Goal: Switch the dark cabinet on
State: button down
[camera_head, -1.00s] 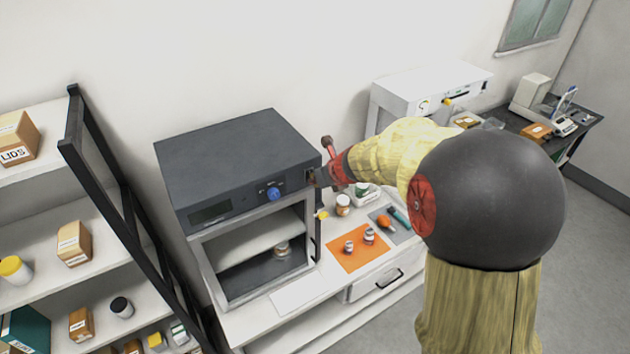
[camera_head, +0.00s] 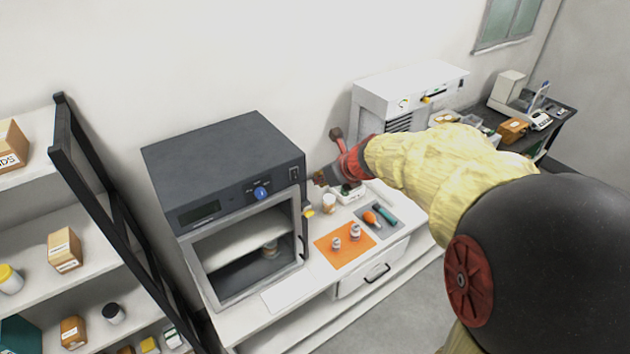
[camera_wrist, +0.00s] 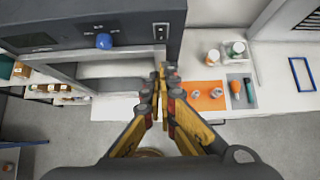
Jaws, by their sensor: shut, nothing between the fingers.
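The dark cabinet (camera_head: 222,160) stands on the white table, with a blue knob (camera_head: 261,193), a dark display (camera_head: 200,214) and a switch (camera_head: 293,173) at the right end of its front panel. The switch also shows in the wrist view (camera_wrist: 160,32), but its position is too small to tell. No lit digits are visible on the display. My gripper (camera_head: 319,180) is shut and empty, just right of the panel and apart from the switch. In the wrist view its fingertips (camera_wrist: 163,77) meet below the switch.
The cabinet's lower chamber is open-fronted, with a jar (camera_head: 270,246) inside. An orange mat (camera_head: 342,262) with small jars and a grey tray (camera_head: 392,211) lie to its right. A white unit (camera_head: 375,100) stands behind my arm. A shelf rack (camera_head: 85,160) stands at left.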

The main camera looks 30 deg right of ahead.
aim_at(295, 174)
jog(key=shift+s+r, duration=0.15)
jog(key=shift+s, duration=0.05)
jog(key=b, duration=0.2)
jog(key=f+b, duration=0.1)
jog(key=b, duration=0.2)
jog(key=shift+s+f, duration=0.25)
jog(key=shift+f, duration=0.05)
jog(key=shift+r, duration=0.15)
jog(key=shift+w+r+x, duration=0.25)
jog(key=shift+w+x, duration=0.05)
jog(key=shift+x, duration=1.9)
jog(key=shift+w+r+x, duration=0.25)
jog(key=shift+r+x, duration=0.05)
jog(key=shift+x, duration=1.85)
jog(key=shift+w+r+x, duration=0.25)
jog(key=shift+w+x, duration=0.05)
jog(key=shift+x, duration=1.9)
